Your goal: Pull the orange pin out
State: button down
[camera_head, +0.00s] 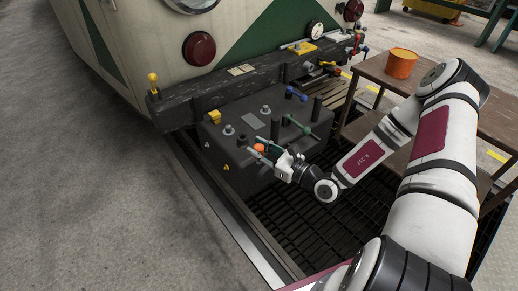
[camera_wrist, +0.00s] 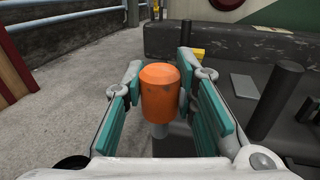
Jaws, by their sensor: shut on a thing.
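The orange pin (camera_head: 259,147) stands at the front of the dark coupler box (camera_head: 225,152) below the tram's bumper. In the wrist view its orange head (camera_wrist: 160,92) is upright, with a grey shank below it. My gripper (camera_head: 268,152) is at the pin, coming from the right. In the wrist view its teal finger pads (camera_wrist: 162,100) lie on either side of the orange head, shut on it. The lower end of the shank is hidden, so I cannot tell how deep it sits.
A green-handled lever (camera_head: 302,127), a blue handle (camera_head: 296,93) and dark posts stand on the box near my gripper. A yellow block (camera_head: 214,117) is at its left. An orange bucket (camera_head: 401,63) stands on a brown table at right. Dark grating lies below.

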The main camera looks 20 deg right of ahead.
jog(key=shift+r+p, duration=1.4)
jog(key=shift+p, duration=0.05)
